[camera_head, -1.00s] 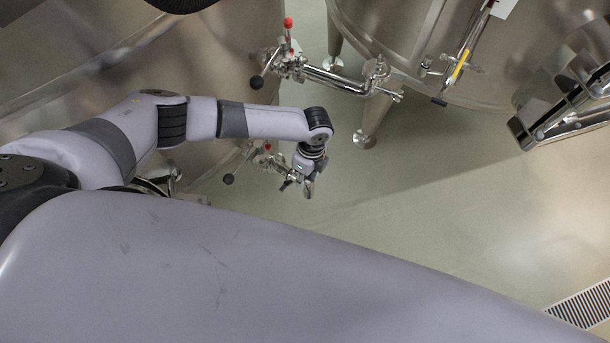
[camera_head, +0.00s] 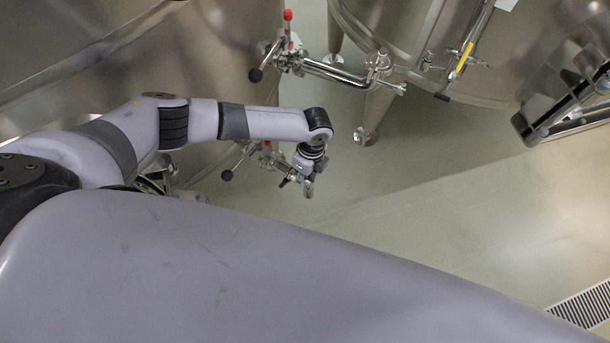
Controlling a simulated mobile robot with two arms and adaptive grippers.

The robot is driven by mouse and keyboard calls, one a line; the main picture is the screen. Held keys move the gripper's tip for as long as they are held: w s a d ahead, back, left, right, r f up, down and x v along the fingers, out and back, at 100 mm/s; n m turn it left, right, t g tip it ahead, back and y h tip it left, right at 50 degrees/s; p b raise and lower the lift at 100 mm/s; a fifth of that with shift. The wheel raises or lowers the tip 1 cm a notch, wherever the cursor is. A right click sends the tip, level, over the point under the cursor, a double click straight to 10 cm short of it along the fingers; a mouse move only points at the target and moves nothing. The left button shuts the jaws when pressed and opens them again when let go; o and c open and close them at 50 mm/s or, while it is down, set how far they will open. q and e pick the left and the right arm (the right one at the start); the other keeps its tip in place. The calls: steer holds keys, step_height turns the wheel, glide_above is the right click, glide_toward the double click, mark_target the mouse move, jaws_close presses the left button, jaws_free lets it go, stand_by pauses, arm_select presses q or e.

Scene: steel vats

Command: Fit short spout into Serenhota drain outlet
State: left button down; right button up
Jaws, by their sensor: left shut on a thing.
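My left gripper (camera_head: 304,178) hangs beside the lower drain valve, small and partly hidden by its own wrist. It is shut on a small shiny metal piece, seemingly the short spout (camera_head: 308,188). The lower drain valve (camera_head: 268,157), with a red-tipped handle and a black knob, sticks out from the left steel vat just left of the gripper. I cannot tell whether the spout touches its outlet. No name shows on the vats, so I cannot tell which is Serenhota. My right gripper is not in view.
A second red-handled valve (camera_head: 289,52) with a pipe (camera_head: 336,73) extends right from higher on the left vat (camera_head: 215,45). Another steel vat (camera_head: 400,35) stands on legs at upper right. A floor grate (camera_head: 583,305) lies at lower right. The floor (camera_head: 440,210) between is clear.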

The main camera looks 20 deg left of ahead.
arm_select(q)
steer(key=shift+f, duration=0.3)
steer(key=c, duration=1.2)
jaws_free()
step_height(320, 180, up, 12)
steer(key=w, duration=0.2)
steer(key=shift+d, duration=0.3)
steer(key=shift+d, duration=0.1)
